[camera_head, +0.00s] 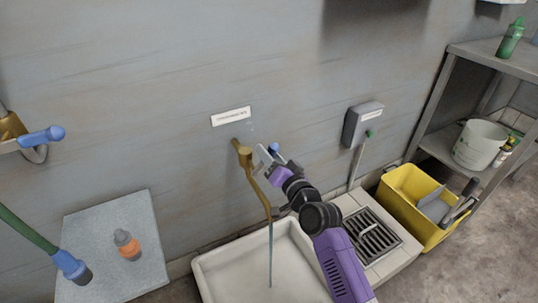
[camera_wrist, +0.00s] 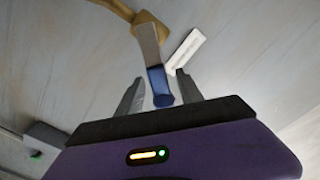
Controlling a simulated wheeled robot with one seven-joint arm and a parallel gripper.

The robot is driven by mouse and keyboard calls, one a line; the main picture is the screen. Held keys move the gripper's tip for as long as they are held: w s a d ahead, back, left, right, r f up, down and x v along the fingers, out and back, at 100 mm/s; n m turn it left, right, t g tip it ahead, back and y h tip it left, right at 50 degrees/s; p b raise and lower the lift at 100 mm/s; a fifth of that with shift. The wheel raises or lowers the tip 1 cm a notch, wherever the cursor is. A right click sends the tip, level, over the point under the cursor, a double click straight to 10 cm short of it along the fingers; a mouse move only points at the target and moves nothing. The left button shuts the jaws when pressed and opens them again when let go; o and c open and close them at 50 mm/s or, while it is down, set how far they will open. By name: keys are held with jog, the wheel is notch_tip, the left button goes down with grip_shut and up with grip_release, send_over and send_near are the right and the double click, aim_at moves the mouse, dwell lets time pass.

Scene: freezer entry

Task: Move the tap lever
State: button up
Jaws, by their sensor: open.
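The brass tap (camera_head: 246,160) comes out of the grey wall above the sink, its spout curving down. Its lever has a blue grip (camera_head: 273,147), mostly hidden by my gripper in the head view. In the wrist view the lever's metal bar (camera_wrist: 149,42) runs from the brass body to the blue end (camera_wrist: 160,88). My gripper (camera_head: 265,158) is open at the tap. In the wrist view its two fingers (camera_wrist: 161,90) stand on either side of the blue end, with visible gaps. A thin bluish stream (camera_head: 270,255) hangs below the spout.
The white sink (camera_head: 215,270) stands below the tap. A floor grate (camera_head: 370,240), yellow bucket (camera_head: 408,195) and shelf with a white pail (camera_head: 480,145) are at right. A grey stand with an orange-labelled bottle (camera_head: 128,246) and a green hose (camera_head: 28,232) are at left.

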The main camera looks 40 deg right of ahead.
jog(key=v, duration=0.7)
jog(key=shift+s, duration=0.35)
jog(key=shift+a, duration=0.15)
jog(key=s+a+n+g+y, duration=0.15)
jog(key=s+a+n, duration=0.25)
jog(key=s+a, duration=0.5)
jog(key=s+a+n+y+p, duration=0.1)
jog(key=s+a+n+y, duration=0.3)
jog(key=s, duration=0.9)
jog(key=s+a+n+g+h, duration=0.1)
jog(key=s+a+n, duration=0.2)
jog(key=s+a, duration=0.65)
notch_tip(320, 180, up, 15)
jog(key=s+d+p, duration=0.1)
jog(key=p, duration=1.4)
jog(key=shift+s+d+f, duration=0.15)
jog(key=shift+s+d, duration=0.15)
jog(key=shift+d, duration=0.1)
jog(key=shift+y, duration=0.25)
